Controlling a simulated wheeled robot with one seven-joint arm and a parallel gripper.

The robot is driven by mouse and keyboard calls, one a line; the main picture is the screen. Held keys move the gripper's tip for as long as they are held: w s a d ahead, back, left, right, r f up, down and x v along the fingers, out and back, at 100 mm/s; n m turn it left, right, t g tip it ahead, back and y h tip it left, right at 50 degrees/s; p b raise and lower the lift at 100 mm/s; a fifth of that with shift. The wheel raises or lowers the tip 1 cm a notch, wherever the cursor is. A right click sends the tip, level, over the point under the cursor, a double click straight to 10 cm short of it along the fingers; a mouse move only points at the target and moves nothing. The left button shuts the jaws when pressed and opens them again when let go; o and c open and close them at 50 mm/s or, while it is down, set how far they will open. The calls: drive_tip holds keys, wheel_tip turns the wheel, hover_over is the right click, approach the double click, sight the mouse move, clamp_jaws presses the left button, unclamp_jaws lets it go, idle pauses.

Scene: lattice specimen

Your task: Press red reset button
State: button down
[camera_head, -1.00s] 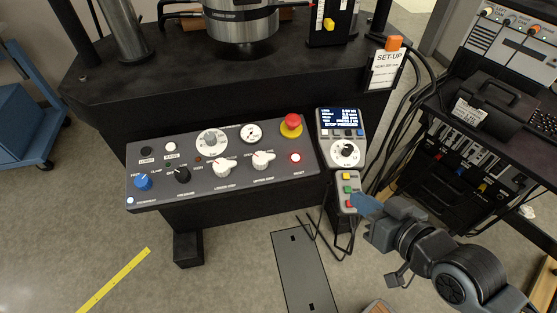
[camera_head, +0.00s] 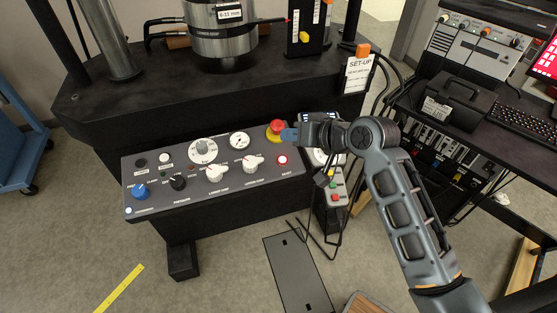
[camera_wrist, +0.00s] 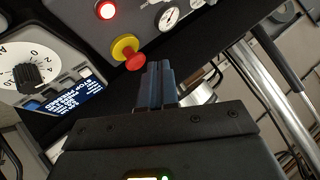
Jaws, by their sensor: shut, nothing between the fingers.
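A round lit red button (camera_head: 282,160) sits at the right end of the sloped grey control panel (camera_head: 225,184), with a small label below it. It also glows at the top of the wrist view (camera_wrist: 106,10). A red mushroom button (camera_head: 277,126) on a yellow collar is above it on the panel; it also shows in the wrist view (camera_wrist: 135,60). My gripper (camera_head: 290,135) has blue fingers, shut and empty, just right of the mushroom button and above the lit button. In the wrist view the fingertips (camera_wrist: 159,66) appear close beside the mushroom; contact cannot be told.
A pendant (camera_head: 335,192) with coloured buttons hangs right of the panel. My arm partly hides the display unit; its screen (camera_wrist: 75,98) shows in the wrist view with words including "STOP PRESSED". White and blue knobs stand on the panel. A SET-UP card (camera_head: 357,75) hangs behind.

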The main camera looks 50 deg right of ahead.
drive_tip(key=shift+f, duration=0.15)
drive_tip(key=b, duration=0.7)
hover_over(282, 160)
drive_tip(key=s, duration=0.3)
drive_tip(key=f, duration=0.6)
drive_tip(key=shift+w+a+f, duration=0.25)
drive_tip(key=shift+f, duration=0.05)
drive_tip(key=shift+w+d+f+b, duration=0.15)
drive_tip(key=shift+f+b, duration=0.1)
drive_tip(key=shift+f, duration=0.2)
drive_tip(key=shift+w+f+b, duration=0.1)
drive_tip(key=shift+f+b, duration=0.1)
drive_tip(key=shift+f, duration=0.2)
drive_tip(key=shift+f, duration=0.1)
drive_tip(key=shift+w+f, duration=0.1)
drive_tip(key=shift+f, duration=0.2)
drive_tip(key=shift+d+f, duration=0.1)
drive_tip(key=shift+f, duration=0.25)
idle(1.0)
drive_tip(key=shift+r, duration=0.15)
drive_tip(key=shift+r+p, duration=0.65)
drive_tip(key=shift+p, duration=0.05)
